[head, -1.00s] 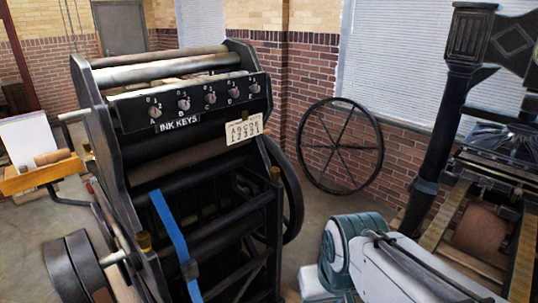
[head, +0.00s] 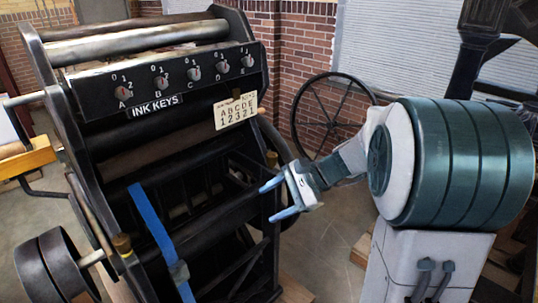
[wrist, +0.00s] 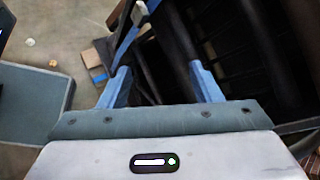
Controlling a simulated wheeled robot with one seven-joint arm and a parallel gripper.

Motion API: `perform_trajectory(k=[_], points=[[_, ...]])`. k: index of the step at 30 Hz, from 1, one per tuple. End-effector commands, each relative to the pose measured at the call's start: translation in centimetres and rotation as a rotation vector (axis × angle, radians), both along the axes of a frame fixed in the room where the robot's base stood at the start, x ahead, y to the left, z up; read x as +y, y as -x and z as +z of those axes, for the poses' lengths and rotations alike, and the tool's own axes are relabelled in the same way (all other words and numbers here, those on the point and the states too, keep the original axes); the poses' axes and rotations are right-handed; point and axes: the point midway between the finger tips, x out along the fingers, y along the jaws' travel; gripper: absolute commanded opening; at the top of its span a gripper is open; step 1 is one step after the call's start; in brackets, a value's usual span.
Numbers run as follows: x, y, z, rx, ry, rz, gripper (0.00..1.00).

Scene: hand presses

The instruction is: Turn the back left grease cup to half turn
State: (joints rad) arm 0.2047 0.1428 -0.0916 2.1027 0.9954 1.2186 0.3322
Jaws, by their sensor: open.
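The black hand press (head: 190,165) fills the left and middle of the head view. One brass grease cup (head: 122,243) sits upright at its lower left corner, and another brass cup (head: 271,158) at its right side. I cannot make out a back left cup or read any cup's turn. My gripper (head: 273,200) is open and empty, its blue fingers pointing left at the press's right side. In the wrist view, the open fingers (wrist: 163,82) have dark press bars beyond them and no cup between them.
A row of ink key knobs (head: 193,73) and a letter card (head: 236,110) are on the press front. A blue strap (head: 160,240) runs down it. A flywheel (head: 278,150) is beside the press and a spoked wheel (head: 320,105) leans by the wall. Some floor at right is clear.

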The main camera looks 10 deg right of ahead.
Motion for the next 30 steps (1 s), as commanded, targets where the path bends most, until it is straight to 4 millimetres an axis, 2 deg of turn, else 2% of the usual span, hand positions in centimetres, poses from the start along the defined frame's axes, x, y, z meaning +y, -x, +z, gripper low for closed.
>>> perform_trajectory(k=[1, 6, 9, 12, 18, 21, 26, 30], points=[[-0.8, -2.2, -0.9, 0.04, -0.079, -0.073, 0.58], [-4.1, -9.2, -2.6, 0.136, -0.362, -0.321, 0.58], [-7.0, -12.9, -3.9, 0.172, -0.521, -0.452, 0.58], [-10.0, -15.8, -5.2, 0.194, -0.658, -0.562, 0.58], [-14.3, -19.0, -7.2, 0.204, -0.833, -0.692, 0.58], [-15.2, -19.6, -7.5, 0.203, -0.868, -0.716, 0.58], [-14.4, -20.7, -7.5, 0.203, -0.879, -0.721, 0.58], [-12.5, -22.5, -7.4, 0.205, -0.877, -0.719, 0.58]])
